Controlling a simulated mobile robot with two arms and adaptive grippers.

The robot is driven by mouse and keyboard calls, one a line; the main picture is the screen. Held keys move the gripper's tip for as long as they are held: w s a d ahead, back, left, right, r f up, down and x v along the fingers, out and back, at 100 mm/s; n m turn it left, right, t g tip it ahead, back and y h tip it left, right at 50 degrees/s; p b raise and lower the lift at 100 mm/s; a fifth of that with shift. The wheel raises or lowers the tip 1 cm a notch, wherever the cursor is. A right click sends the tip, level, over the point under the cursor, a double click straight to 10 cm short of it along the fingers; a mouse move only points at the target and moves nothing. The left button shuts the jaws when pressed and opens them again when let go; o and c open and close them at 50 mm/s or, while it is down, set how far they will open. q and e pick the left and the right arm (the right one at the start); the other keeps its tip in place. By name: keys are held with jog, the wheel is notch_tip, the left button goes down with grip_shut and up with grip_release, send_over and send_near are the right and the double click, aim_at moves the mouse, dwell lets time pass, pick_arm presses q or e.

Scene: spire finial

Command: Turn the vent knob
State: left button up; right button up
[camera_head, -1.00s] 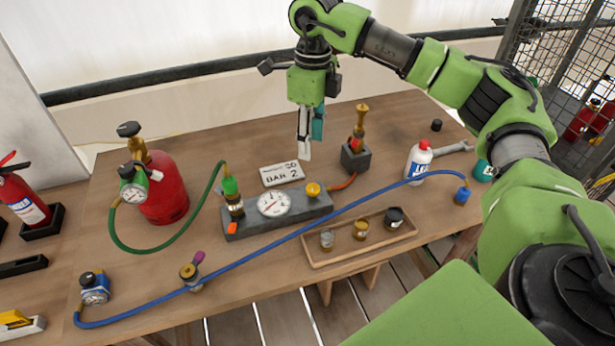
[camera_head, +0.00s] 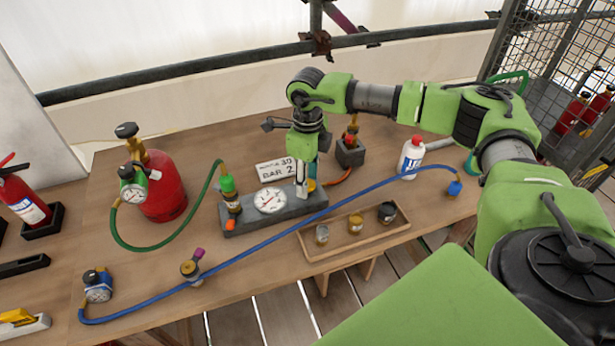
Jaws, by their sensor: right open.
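A grey gauge block (camera_head: 285,211) with a round white dial (camera_head: 270,200) sits on the workbench. A small yellow knob (camera_head: 312,185), which looks like the vent knob, is on its right end. My right gripper (camera_head: 306,188) points down over this end, its fingers open. A pale finger stands in front of the knob and hides part of it. I cannot tell whether the fingers touch it. My left gripper is not in view.
A red cylinder (camera_head: 164,190) with a green hose stands left of the block. A blue hose (camera_head: 262,246) and a wooden tray (camera_head: 330,250) with several small jars lie in front. A white bottle (camera_head: 411,158) stands right.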

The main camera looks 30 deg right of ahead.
jog(key=c, duration=1.1)
jog(key=shift+m, duration=0.4)
jog(key=shift+m+b, duration=0.4)
jog(key=shift+m, duration=0.6)
jog(key=m, duration=0.3)
jog(key=shift+d+m+b, duration=0.1)
jog(key=shift+m+b, duration=0.2)
jog(key=shift+b, duration=0.05)
jog(key=m, duration=0.5)
jog(key=shift+m+b, duration=0.3)
jog(key=shift+m, duration=0.3)
